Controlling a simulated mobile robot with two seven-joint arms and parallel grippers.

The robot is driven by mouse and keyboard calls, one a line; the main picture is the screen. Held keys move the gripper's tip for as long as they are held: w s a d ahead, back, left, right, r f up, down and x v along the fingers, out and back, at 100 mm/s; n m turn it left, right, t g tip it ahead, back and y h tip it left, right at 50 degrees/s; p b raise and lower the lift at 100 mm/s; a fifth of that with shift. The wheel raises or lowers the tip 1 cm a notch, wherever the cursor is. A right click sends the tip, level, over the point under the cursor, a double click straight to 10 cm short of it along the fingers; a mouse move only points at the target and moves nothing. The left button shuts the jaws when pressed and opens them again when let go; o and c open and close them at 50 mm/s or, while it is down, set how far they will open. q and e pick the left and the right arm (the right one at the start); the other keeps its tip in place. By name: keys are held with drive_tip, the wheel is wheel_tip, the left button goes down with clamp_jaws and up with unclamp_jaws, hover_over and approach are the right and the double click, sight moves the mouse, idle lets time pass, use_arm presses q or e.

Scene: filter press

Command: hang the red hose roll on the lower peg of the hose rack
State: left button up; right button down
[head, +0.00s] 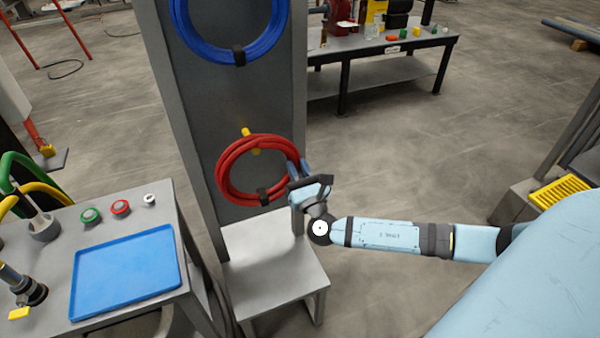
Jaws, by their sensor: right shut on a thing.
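The red hose roll (228,163) is upright in front of the lower part of the grey hose rack (188,130), with a dark strap at its bottom. My right gripper (302,172) is shut on the roll's right side. The yellow lower peg (246,132) shows just above the roll's upper strands, and a bit of yellow also shows just inside the ring. The strands cover the part between, so I cannot tell whether the roll rests on the peg. My left gripper is out of view.
A blue hose roll (239,57) hangs higher on the rack. The rack's grey base ledge (270,262) lies below the red roll. A table with a blue tray (127,272) and several buttons stands at left. A workbench (385,45) stands behind at right. Open floor lies between.

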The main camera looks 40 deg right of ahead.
use_arm(q)
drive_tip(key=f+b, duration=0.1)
drive_tip(key=b, duration=0.2)
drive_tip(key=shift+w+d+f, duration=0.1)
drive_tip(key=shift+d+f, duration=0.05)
use_arm(e)
drive_tip(key=w, duration=0.2)
drive_tip(key=w+d, duration=0.1)
drive_tip(key=w+f, duration=0.1)
drive_tip(key=w, duration=0.1)
drive_tip(key=shift+w+d+f, duration=0.1)
drive_tip(key=shift+w+d, duration=0.05)
drive_tip(key=shift+w, duration=0.15)
idle(0.6)
drive_tip(key=c, duration=0.9)
unclamp_jaws()
drive_tip(key=shift+c, duration=0.2)
drive_tip(key=shift+f, duration=0.1)
